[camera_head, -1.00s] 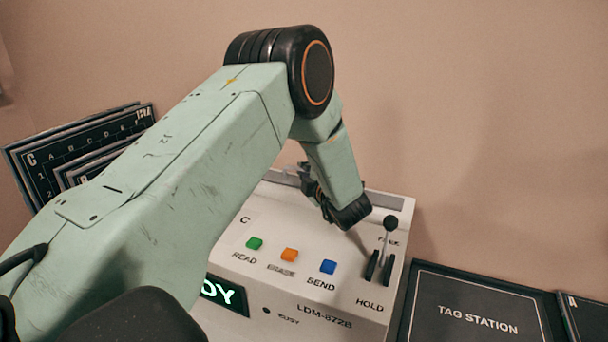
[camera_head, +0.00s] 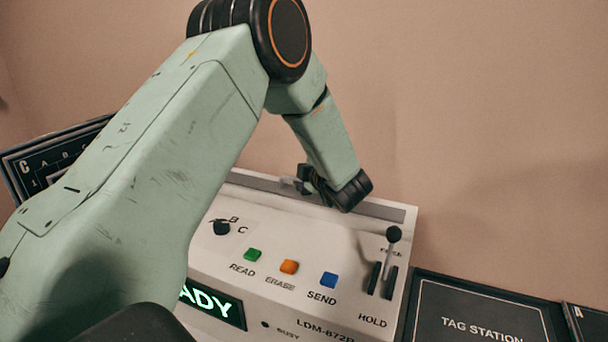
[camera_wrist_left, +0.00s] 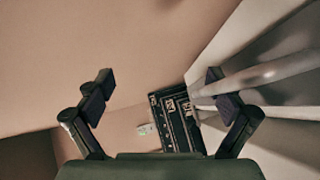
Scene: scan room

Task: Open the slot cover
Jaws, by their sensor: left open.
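The white machine (camera_head: 330,225) has a long grey strip (camera_head: 388,210) along its top back edge, which looks like the slot cover. My left gripper (camera_head: 303,182) is at this strip, above the back of the machine, with a small light grey piece beside its fingers. In the left wrist view my left gripper (camera_wrist_left: 160,92) is open. A pale grey bar (camera_wrist_left: 270,72) comes in from the right, passes the right finger and ends just inside the gap. Contact cannot be told. The strip looks flat and is partly hidden by my wrist. My right gripper is out of view.
A dark tag station board (camera_head: 480,315) lies to the right. Dark lettered plates (camera_head: 50,160) stand at the left. A wall rises behind.

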